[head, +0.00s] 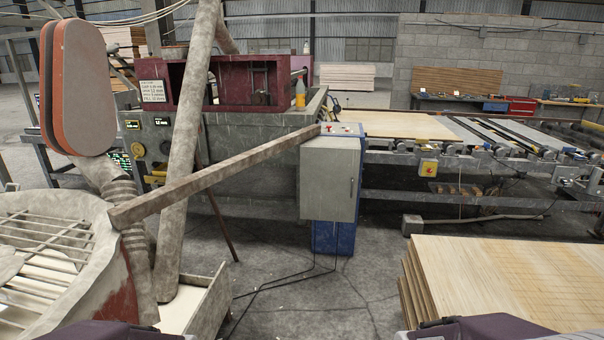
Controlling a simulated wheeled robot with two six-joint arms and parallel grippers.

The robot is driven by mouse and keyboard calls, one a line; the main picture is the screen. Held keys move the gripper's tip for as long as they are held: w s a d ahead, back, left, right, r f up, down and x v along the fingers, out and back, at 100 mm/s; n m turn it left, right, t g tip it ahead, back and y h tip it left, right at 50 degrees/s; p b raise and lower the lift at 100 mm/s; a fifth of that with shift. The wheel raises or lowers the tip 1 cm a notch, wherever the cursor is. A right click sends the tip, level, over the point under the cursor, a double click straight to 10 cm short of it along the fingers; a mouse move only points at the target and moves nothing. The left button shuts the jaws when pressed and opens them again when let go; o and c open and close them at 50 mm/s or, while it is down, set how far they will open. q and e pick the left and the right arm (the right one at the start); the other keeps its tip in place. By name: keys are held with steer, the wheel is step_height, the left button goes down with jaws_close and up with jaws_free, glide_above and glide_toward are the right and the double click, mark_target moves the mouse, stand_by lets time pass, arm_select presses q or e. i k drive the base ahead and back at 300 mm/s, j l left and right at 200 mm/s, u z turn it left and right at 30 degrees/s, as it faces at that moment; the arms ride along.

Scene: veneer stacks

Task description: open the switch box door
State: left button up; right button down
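The grey switch box (328,185) stands near the middle of the head view, mounted on a blue pedestal (333,237). Its grey front door looks shut, with a small dark handle or latch (352,187) near the right edge. Small red parts show on the top of the unit. Cables run from its base across the floor. Neither of my grippers is in view; only dark purple parts of my own body show along the bottom edge, well short of the box.
A beam (215,178) slopes from the left up to the box's upper left. A thick dusty pipe (186,150) and a bin (200,305) stand left. A veneer stack (500,280) fills the lower right. Bare concrete floor (310,305) lies in front of the box.

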mark_target(330, 176)
steer(key=i+j+z, duration=0.15)
steer(key=i, duration=0.35)
steer(key=i+j+z, duration=0.2)
steer(key=i, duration=0.35)
steer(key=l, duration=0.1)
